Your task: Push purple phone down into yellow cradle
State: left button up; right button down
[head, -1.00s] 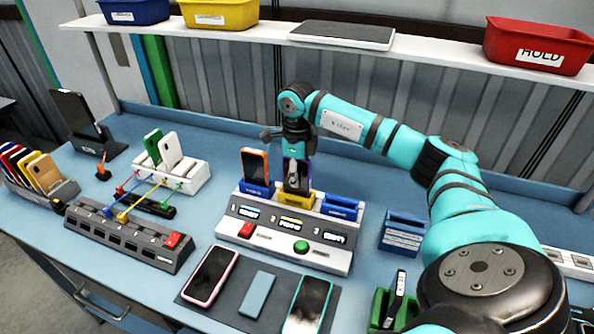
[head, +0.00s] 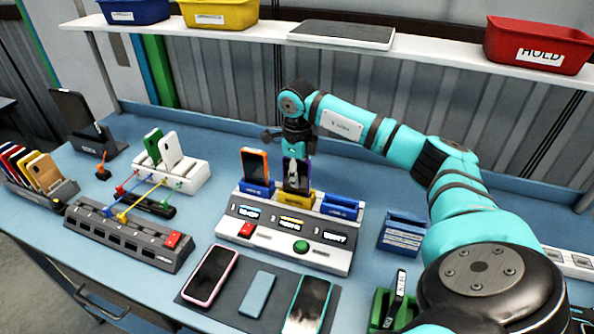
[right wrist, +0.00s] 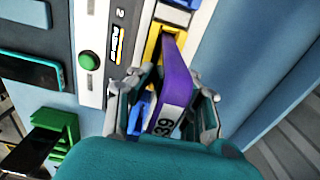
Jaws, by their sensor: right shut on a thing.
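The purple phone (right wrist: 178,88) stands in the middle of the right wrist view, between the fingers of my right gripper (right wrist: 165,100). The gripper is shut on it. Its lower end is at the yellow cradle (right wrist: 154,42); how deep it sits is hard to tell. In the head view the phone (head: 297,174) stands upright above the yellow cradle (head: 297,197), the middle one on the white console. My right gripper (head: 295,168) is small there and partly blends with the phone's dark face. My left gripper is not in view.
An orange phone (head: 255,166) stands in the blue cradle left of the yellow one. The blue cradle (head: 342,206) on the right is empty. The white console (head: 270,252) has a red and a green button. Phones lie on a dark mat (head: 228,311) in front. A shelf runs above.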

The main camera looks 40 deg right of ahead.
jog(key=shift+f, duration=0.45)
dwell(0.5)
jog(key=c, duration=0.8)
grip_release()
jog(key=shift+r, duration=0.15)
jog(key=shift+r+p, duration=2.3)
jog(key=shift+r, duration=1.15)
